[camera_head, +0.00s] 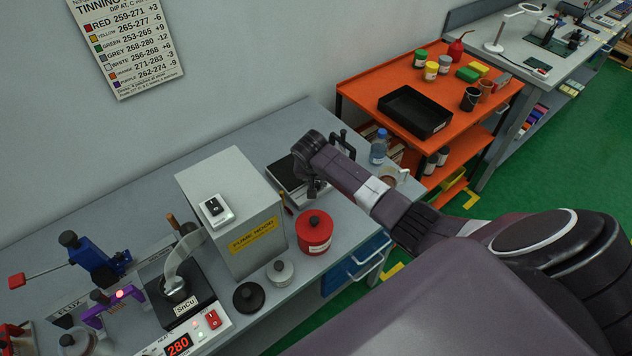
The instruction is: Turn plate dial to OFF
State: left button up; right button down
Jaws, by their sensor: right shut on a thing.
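The plate (286,178), a low dark-topped unit with a pale body, sits on the grey bench right of the fume hood box. My right arm reaches in from the right, and its gripper (316,188) is down at the plate's front right. The gripper is shut at the place of the plate dial. The dial itself is hidden by the gripper, so its setting cannot be read. My left gripper is not in view.
The grey fume hood box (225,215) stands left of the plate, with a red lidded tin (314,232) in front. A blue-capped bottle (379,147) and a mug (392,176) stand close to my right arm. A solder pot (178,288) shows 280 at front left.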

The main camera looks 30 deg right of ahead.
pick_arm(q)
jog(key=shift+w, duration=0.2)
